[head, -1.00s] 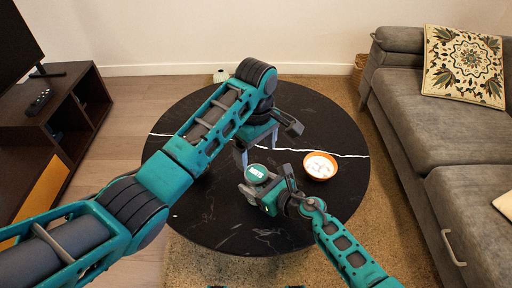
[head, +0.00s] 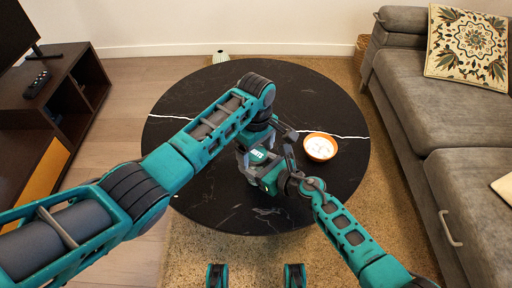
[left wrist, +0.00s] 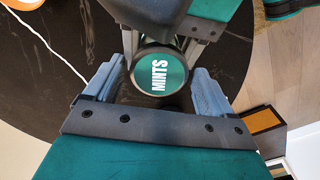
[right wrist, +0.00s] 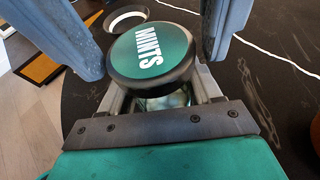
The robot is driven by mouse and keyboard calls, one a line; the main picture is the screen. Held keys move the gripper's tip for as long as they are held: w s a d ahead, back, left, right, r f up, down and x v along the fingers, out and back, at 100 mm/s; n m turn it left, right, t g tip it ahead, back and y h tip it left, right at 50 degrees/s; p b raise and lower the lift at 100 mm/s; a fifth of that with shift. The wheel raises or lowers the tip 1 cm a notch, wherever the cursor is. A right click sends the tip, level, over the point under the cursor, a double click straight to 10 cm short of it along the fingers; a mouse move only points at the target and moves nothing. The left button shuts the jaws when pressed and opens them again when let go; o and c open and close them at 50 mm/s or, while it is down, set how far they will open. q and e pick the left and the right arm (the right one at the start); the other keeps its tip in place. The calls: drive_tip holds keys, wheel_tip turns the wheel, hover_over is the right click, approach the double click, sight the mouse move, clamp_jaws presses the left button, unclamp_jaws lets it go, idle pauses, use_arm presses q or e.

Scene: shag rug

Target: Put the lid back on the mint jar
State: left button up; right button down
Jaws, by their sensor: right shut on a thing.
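The round green lid (right wrist: 151,50), lettered MINTS with a black rim, sits at the top of the glass mint jar (right wrist: 165,100). I cannot tell whether it is fully seated. My right gripper (right wrist: 162,90) is shut on the jar, with a finger on each side of the glass below the lid. My left gripper (left wrist: 156,88) is open above, its fingers on either side of the lid with visible gaps. The lid also shows in the left wrist view (left wrist: 161,77) and small in the head view (head: 257,155). Most of the jar is hidden.
An orange bowl (head: 320,147) with pale contents stands on the black round table (head: 300,90), right of the grippers. A dark ring with a pale middle (right wrist: 125,18), unidentified, shows beyond the lid. A grey sofa (head: 430,120) is at right. The table's back is clear.

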use_arm(q)
drive_tip(key=c, duration=1)
drive_tip(key=m, duration=0.9)
drive_tip(key=shift+m, duration=0.3)
drive_tip(key=o, duration=1.2)
